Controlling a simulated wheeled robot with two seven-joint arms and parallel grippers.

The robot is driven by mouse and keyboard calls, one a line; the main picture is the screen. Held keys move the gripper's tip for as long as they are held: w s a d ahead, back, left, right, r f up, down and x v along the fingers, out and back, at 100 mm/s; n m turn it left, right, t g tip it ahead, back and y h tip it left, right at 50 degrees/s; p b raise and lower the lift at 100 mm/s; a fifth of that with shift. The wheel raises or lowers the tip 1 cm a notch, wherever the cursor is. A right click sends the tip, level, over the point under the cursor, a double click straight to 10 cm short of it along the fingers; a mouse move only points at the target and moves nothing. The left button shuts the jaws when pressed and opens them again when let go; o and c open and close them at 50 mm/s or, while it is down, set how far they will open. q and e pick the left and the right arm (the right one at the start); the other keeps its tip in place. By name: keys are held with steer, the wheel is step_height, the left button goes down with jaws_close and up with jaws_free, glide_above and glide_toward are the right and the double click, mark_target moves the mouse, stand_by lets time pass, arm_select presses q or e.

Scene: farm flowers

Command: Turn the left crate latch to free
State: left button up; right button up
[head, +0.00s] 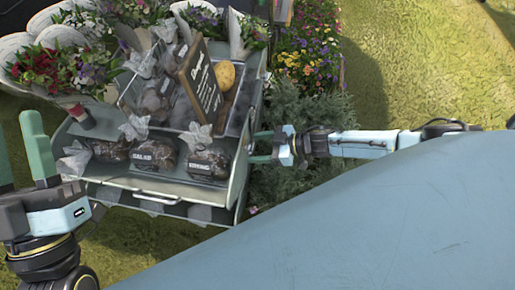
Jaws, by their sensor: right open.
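A grey-green crate-like stand (112,178) fills the left middle of the head view, with a drawer-like front and a metal handle (157,199). I cannot make out the left crate latch; it is hidden or too small to tell. My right gripper (254,147) is open and empty, pointing left close against the stand's right side. I cannot tell whether its fingertips touch. My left gripper (15,125) is at the left edge, left of the stand, its green fingers pointing up and apart with nothing seen between them.
Wrapped dark bags (155,154) and a tilted dark sign (200,87) stand on the stand. Bouquets (68,68) crowd its back left. Flowering plants (307,50) and a grey-green bush (300,112) grow at its right. Open grass (420,60) lies beyond.

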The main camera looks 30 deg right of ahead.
steer(key=shift+w+a+f, duration=0.1)
steer(key=shift+w+a, duration=0.05)
steer(key=shift+a, duration=0.05)
steer(key=c, duration=1)
